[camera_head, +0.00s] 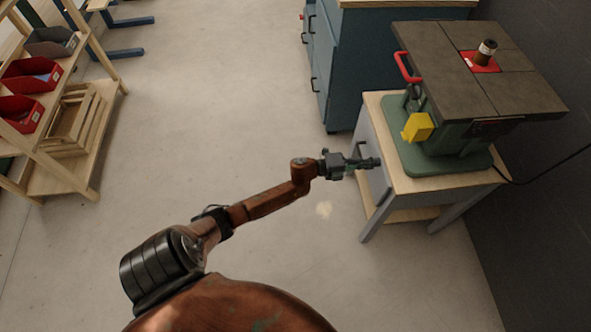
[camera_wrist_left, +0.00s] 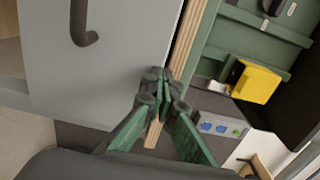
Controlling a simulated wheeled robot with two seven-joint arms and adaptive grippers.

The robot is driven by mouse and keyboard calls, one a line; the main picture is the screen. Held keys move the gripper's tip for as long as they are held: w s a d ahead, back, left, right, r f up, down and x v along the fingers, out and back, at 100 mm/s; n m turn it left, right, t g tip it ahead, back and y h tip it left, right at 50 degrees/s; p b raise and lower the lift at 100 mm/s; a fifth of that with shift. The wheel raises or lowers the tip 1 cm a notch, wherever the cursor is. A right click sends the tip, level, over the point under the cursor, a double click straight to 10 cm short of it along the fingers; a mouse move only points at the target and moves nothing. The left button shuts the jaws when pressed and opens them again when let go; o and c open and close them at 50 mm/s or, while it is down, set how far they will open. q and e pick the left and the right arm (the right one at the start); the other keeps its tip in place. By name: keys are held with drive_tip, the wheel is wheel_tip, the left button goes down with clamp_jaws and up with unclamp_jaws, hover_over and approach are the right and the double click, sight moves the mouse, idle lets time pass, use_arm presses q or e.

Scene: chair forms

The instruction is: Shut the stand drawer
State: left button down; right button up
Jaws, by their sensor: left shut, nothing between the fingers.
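The stand (camera_head: 412,188) has a light wooden top and grey legs, and it stands at the right in the head view. Its grey drawer front (camera_head: 377,180) faces left, toward my arm. In the left wrist view the grey front (camera_wrist_left: 120,75) fills the upper left, with a dark hooked handle (camera_wrist_left: 82,25). My left gripper (camera_head: 372,163) is shut and empty at the drawer front. In the wrist view its fingertips (camera_wrist_left: 162,82) lie over the front's edge by the wooden top; contact is unclear. I cannot tell how far the drawer stands out.
A green machine with a dark table (camera_head: 470,65) and a yellow part (camera_head: 417,127) sits on the stand. A blue cabinet (camera_head: 350,60) is behind it. A wooden rack (camera_head: 75,150) with red bins stands at the left. The floor between is clear.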

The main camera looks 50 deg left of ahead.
use_arm(q)
drive_tip(key=shift+d+r, duration=0.1)
drive_tip(key=shift+r, duration=0.05)
drive_tip(key=p+v, duration=0.3)
drive_tip(key=v, duration=1.1)
drive_tip(key=shift+f, duration=0.2)
use_arm(e)
drive_tip(key=s+d+f, duration=0.2)
drive_tip(key=s+f, duration=0.1)
drive_tip(key=f, duration=0.7)
drive_tip(key=shift+f+h, duration=0.3)
drive_tip(key=shift+s, duration=0.1)
